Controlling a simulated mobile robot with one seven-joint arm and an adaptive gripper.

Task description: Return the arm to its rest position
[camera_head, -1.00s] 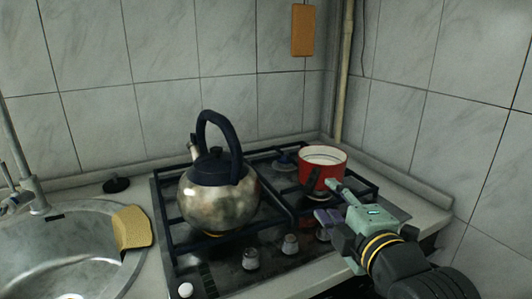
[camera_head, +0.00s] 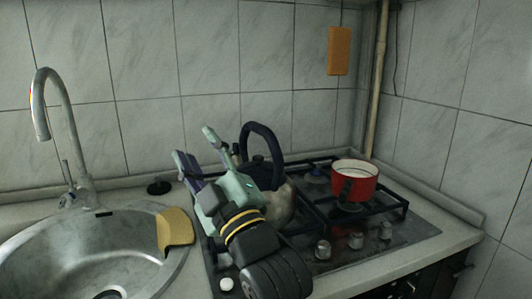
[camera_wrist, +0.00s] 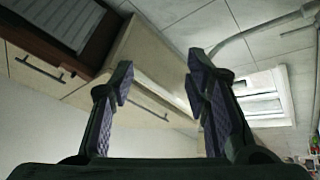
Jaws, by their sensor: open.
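My gripper (camera_head: 194,152) is raised in front of the stove's left side in the head view, its fingers pointing up and apart with nothing between them. In the wrist view its two open fingers (camera_wrist: 160,90) show against cabinets and a tiled wall. My arm partly hides the kettle (camera_head: 281,206), a mottled metal kettle with a dark handle on the left of the stove. A red enamel pot (camera_head: 363,187) with a white rim and dark handle stands on the right of the stove, apart from my gripper.
A steel sink (camera_head: 60,255) with a tall faucet (camera_head: 42,115) is at the left. A yellow sponge cloth (camera_head: 175,228) lies on its right edge. The gas stove (camera_head: 400,240) has dark grates and front knobs. Tiled walls stand behind and to the right.

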